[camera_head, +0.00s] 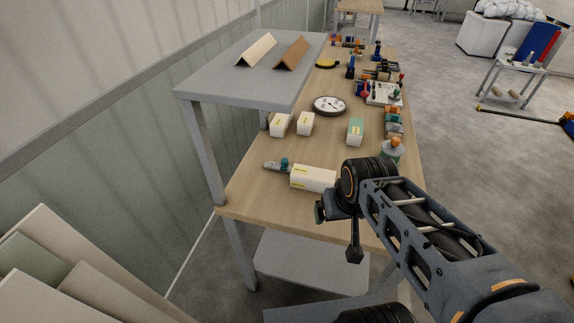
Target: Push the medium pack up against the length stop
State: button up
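A long white pack (313,179) with yellow labels lies on the wooden table, near its front end. Two smaller white packs (280,125) (306,123) and a green-topped pack (355,131) stand farther back. Which pack is the medium one is not clear. My gripper (337,229) is just right of and in front of the long pack, near the table's front edge. Its fingers are dark and hard to make out.
A round dial (329,105) lies behind the packs. A raised grey shelf (255,80) at the left carries two angled pieces (257,50) (292,53). A knobbed fitting (393,150) and several small parts line the right edge. Bare tabletop (262,200) shows at the front left.

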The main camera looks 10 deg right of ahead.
aim_at(310, 178)
jog(key=z, duration=0.5)
jog(key=k, duration=0.3)
jog(key=u, duration=1.3)
jog(key=i, duration=0.55)
jog(key=z, duration=1.15)
